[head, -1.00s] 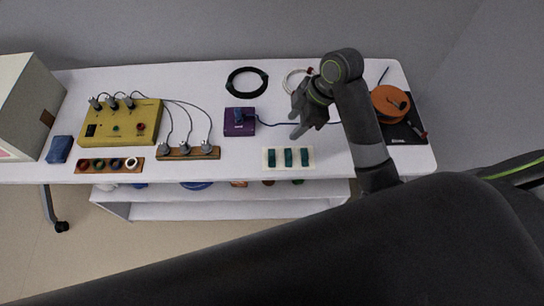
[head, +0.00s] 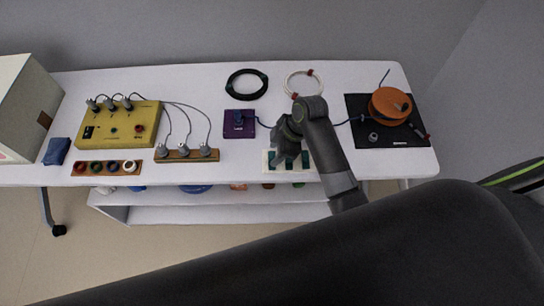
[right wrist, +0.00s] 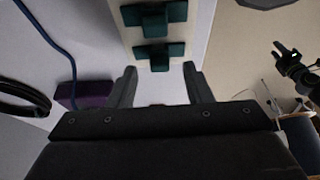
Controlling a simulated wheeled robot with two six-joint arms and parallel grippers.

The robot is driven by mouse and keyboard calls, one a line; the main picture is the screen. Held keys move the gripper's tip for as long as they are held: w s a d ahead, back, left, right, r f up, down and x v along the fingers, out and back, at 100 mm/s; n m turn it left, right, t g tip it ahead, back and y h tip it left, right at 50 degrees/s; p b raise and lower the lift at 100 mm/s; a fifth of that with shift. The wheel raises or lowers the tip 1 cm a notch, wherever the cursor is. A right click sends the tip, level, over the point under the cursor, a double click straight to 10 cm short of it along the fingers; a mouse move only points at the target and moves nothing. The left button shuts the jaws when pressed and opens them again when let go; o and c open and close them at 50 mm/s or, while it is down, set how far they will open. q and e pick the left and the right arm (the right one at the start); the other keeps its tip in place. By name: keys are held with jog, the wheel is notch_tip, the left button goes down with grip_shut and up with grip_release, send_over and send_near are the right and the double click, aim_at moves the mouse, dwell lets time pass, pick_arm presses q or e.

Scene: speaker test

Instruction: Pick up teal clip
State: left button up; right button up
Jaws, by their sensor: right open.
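Teal clips stand in a row on a small white board (head: 266,168) near the table's front edge. In the head view my right gripper (head: 290,156) is over the board and partly hides the clips; the left one (head: 271,159) and right one (head: 305,160) show. In the right wrist view my right gripper (right wrist: 161,74) is open and empty. The nearest teal clip (right wrist: 160,56) lies just beyond its fingertips, roughly centred between them. Another teal clip (right wrist: 153,20) is behind it. A dark gripper, apparently my left (right wrist: 289,62), shows at the right; its jaws are unclear.
A purple box (head: 239,123) with a blue cable stands left of the gripper. An orange reel (head: 390,104) sits on a black mat (head: 400,141) to the right. Black (head: 247,84) and white (head: 303,83) cable coils lie behind. A yellow box (head: 119,124) is further left.

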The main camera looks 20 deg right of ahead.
aim_at(274, 156)
jog(key=shift+x, duration=0.8)
jog(key=shift+c, duration=0.2)
jog(key=c, duration=0.9)
jog(key=shift+r, duration=0.15)
notch_tip(274, 156, up, 10)
jog(key=shift+f, duration=0.1)
